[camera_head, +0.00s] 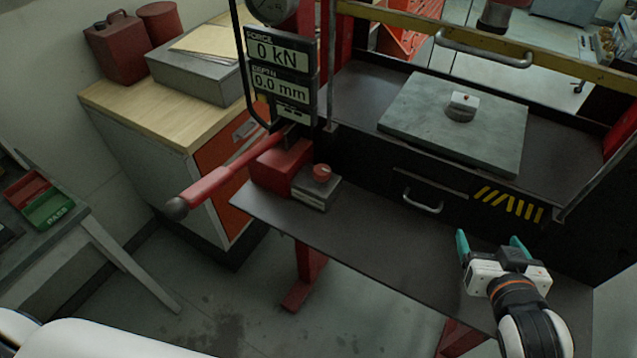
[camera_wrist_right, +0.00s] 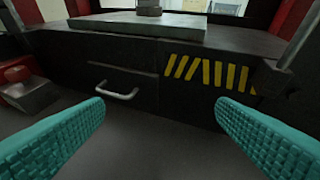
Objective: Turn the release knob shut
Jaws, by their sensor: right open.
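The release knob (camera_head: 322,172) is a small round red knob on top of a grey metal block (camera_head: 315,189). The block stands on the dark shelf of the press, beside a red pump body (camera_head: 281,166) with a long red lever (camera_head: 225,177). My right gripper (camera_head: 490,243) is over the right part of the shelf, well to the right of the knob. Its teal fingers are spread wide with nothing between them. In the right wrist view the grey block (camera_wrist_right: 32,96) shows at the left edge, beyond the left finger. My left gripper is not in view; a white arm part shows at bottom left.
The dark shelf (camera_head: 370,245) is clear between block and right gripper. Behind it stands a black front panel with a drawer handle (camera_head: 423,203). A grey plate (camera_head: 455,122) lies above it. A display panel (camera_head: 282,75) reading 0 kN and 0.0 mm hangs above the pump.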

